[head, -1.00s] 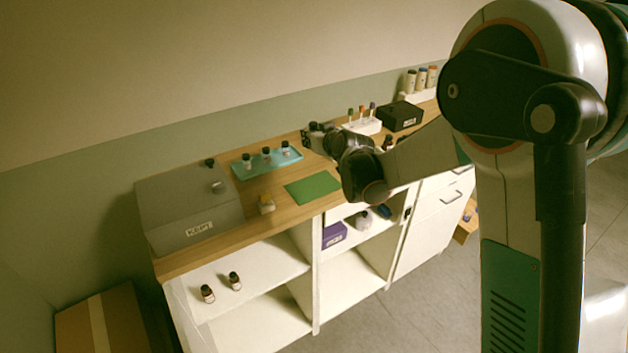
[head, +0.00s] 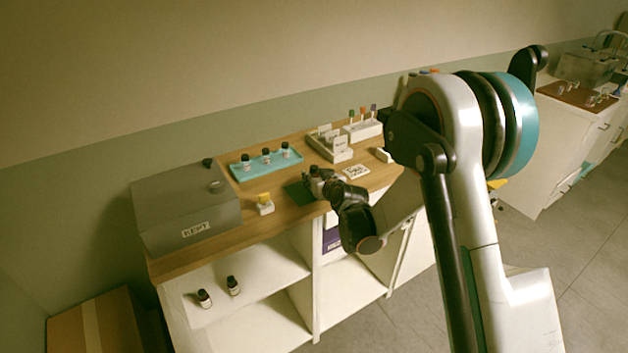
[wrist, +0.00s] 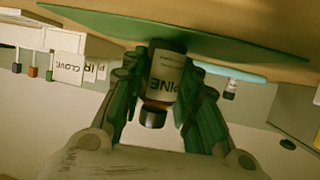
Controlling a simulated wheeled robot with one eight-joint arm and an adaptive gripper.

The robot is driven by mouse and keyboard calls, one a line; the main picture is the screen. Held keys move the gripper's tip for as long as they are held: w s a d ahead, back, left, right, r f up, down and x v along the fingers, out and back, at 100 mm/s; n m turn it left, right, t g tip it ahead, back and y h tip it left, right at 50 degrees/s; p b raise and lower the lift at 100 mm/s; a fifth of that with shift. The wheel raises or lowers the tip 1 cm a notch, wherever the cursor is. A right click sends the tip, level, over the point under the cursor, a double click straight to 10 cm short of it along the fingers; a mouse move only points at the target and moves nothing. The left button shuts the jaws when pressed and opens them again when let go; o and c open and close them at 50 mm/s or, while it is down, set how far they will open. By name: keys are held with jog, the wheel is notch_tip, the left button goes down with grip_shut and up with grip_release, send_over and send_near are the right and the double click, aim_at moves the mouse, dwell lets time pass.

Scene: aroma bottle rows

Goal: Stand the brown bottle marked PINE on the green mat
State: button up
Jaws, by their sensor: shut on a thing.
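The brown bottle marked PINE (wrist: 164,78) is between the fingers of my gripper (wrist: 160,112) in the wrist view, which sees the scene upside down. Its dark cap points down in that picture and its base is against or just above the green mat (wrist: 120,27); I cannot tell if they touch. The bottle looks upright. In the head view my gripper (head: 312,183) is over the right part of the green mat (head: 294,192), hiding much of it. The bottle cannot be made out there.
A teal tray (head: 250,174) with three small bottles stands behind the mat. A white card rack (head: 330,147) is at the right. Two bottles stand on the lower shelf.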

jog(key=shift+s+r, duration=0.1)
jog(key=shift+f, duration=0.25)
jog(key=o, duration=1.1)
jog(key=shift+r, duration=0.1)
jog(key=shift+r, duration=0.1)
